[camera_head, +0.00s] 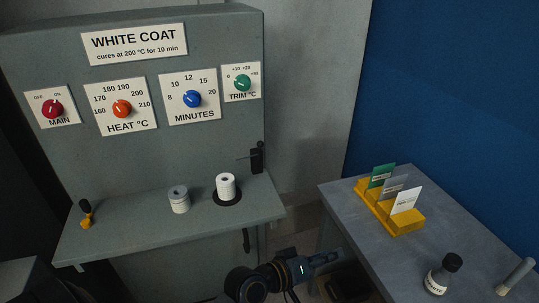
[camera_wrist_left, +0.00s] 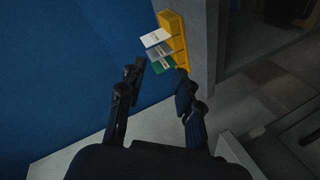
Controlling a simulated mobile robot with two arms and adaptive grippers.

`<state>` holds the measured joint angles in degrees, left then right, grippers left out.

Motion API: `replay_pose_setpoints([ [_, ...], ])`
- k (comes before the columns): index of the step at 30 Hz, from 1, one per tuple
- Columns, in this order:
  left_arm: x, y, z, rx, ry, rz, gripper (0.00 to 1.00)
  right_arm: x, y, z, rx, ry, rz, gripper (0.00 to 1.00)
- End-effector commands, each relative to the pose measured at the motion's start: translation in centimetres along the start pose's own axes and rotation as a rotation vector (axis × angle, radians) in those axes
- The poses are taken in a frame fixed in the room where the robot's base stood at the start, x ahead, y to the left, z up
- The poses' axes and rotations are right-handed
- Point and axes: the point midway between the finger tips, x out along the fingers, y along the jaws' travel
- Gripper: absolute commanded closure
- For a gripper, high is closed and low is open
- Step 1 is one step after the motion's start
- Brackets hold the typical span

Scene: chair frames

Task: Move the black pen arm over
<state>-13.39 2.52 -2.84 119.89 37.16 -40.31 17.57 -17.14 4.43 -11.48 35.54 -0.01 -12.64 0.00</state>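The black pen arm (camera_head: 257,158) stands upright at the back right of the grey cabinet's shelf (camera_head: 130,225). A thin dark rod points left from it, above and behind a white roll (camera_head: 226,184) on a black disc. My left gripper (camera_head: 345,287) is low at the bottom of the head view, in front of and below the shelf, apart from the pen arm; its fingers are dark and hard to make out there. In the left wrist view its fingers (camera_wrist_left: 158,72) are spread and empty, towards the yellow card rack. The pen arm is not in the wrist view. My right gripper is not in view.
On the shelf are a second roll (camera_head: 179,200) and a small yellow-and-black piece (camera_head: 86,214). Several knobs sit above.

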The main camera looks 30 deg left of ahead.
Motion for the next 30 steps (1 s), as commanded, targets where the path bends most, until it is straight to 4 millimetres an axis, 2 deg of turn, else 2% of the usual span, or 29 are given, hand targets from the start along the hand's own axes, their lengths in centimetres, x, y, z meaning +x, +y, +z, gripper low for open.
replay_pose_setpoints([
  [1, 0.8, 2.0, -3.4, -0.101, 0.097, 0.088, 0.66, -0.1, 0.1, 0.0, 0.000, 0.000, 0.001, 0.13],
  [3, 1.4, 4.3, -8.2, -0.275, 0.235, 0.218, 0.66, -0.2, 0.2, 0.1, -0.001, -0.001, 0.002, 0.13],
  [5, 1.4, 5.5, -12.5, -0.437, 0.354, 0.327, 0.66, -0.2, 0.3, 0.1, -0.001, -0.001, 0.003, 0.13],
  [7, 0.9, 5.8, -17.2, -0.630, 0.487, 0.444, 0.66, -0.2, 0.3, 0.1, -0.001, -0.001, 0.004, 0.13],
  [9, 0.3, 5.2, -21.5, -0.829, 0.616, 0.550, 0.66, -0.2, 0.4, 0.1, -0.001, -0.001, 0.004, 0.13],
  [11, -0.4, 3.9, -24.8, -1.004, 0.726, 0.633, 0.66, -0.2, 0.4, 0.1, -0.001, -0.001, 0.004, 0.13],
  [12, -0.7, 2.8, -26.6, -1.123, 0.798, 0.684, 0.66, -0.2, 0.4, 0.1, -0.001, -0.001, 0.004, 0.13],
  [15, -1.4, -0.9, -29.9, -1.419, 0.979, 0.786, 0.66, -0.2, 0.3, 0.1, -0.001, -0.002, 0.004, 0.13],
  [18, -1.4, -4.7, -31.2, -1.689, 1.143, 0.848, 0.66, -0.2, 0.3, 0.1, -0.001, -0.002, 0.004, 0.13],
  [22, -0.8, -8.4, -31.0, -1.948, 1.310, 0.873, 0.66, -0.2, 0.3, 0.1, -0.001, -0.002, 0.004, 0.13],
  [25, -0.4, -9.8, -30.4, -2.065, 1.387, 0.871, 0.66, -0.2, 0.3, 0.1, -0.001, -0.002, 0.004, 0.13],
  [30, -0.1, -10.7, -30.0, -2.121, 1.430, 0.864, 0.66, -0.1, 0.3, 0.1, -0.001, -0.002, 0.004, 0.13],
])
